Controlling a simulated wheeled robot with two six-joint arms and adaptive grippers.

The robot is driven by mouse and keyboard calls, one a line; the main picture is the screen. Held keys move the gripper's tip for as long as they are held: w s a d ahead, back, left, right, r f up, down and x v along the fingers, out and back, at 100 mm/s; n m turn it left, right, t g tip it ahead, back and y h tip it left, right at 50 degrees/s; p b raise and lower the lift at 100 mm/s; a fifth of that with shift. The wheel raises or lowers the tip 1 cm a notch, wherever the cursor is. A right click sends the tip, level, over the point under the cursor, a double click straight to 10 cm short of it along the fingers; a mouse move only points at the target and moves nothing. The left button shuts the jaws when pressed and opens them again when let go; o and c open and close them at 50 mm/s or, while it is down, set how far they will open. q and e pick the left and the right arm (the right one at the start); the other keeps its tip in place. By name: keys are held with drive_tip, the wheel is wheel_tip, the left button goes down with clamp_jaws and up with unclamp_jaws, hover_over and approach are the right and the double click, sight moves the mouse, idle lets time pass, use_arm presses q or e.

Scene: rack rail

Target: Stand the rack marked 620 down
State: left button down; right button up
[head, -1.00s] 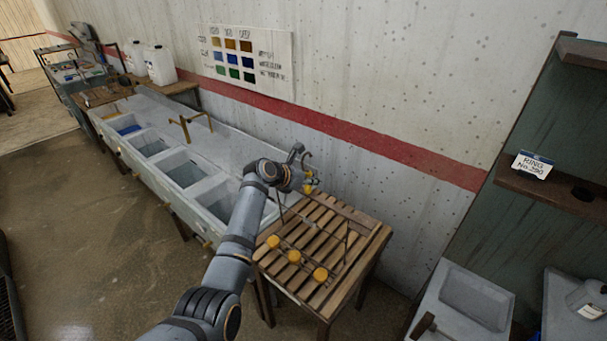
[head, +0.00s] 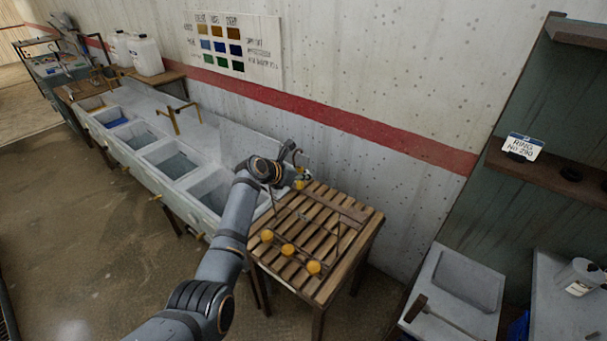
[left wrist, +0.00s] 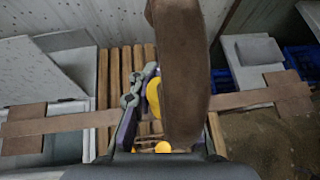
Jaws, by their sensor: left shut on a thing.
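My left gripper (head: 300,184) is at the back left corner of a slatted wooden table (head: 322,289). In the left wrist view its jaws (left wrist: 150,108) are shut on a yellow part (left wrist: 155,96). A thick brown piece (left wrist: 181,70) stands close to the camera and hides much of the grip. A long brown bar (left wrist: 60,125) with wider end blocks crosses that view behind it. I take these to be the rack, but no 620 marking is legible. Whether the rack touches the table is unclear. My right gripper is out of view.
Several orange knobs, one at the front (head: 314,267), show over the table beside thin rods. A row of basins (head: 170,160) adjoins on the left. The wall is close behind. At right are a grey tray (head: 470,280) and a shelf (head: 545,172) labelled Ring No 290.

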use_arm(q)
drive_tip(key=shift+f, duration=0.15)
drive_tip(key=c, duration=1.1)
unclamp_jaws()
drive_tip(key=shift+c, duration=0.2)
drive_tip(key=shift+o, duration=0.9)
drive_tip(key=shift+f, duration=0.15)
drive_tip(key=o, duration=1)
drive_tip(key=shift+c, duration=0.2)
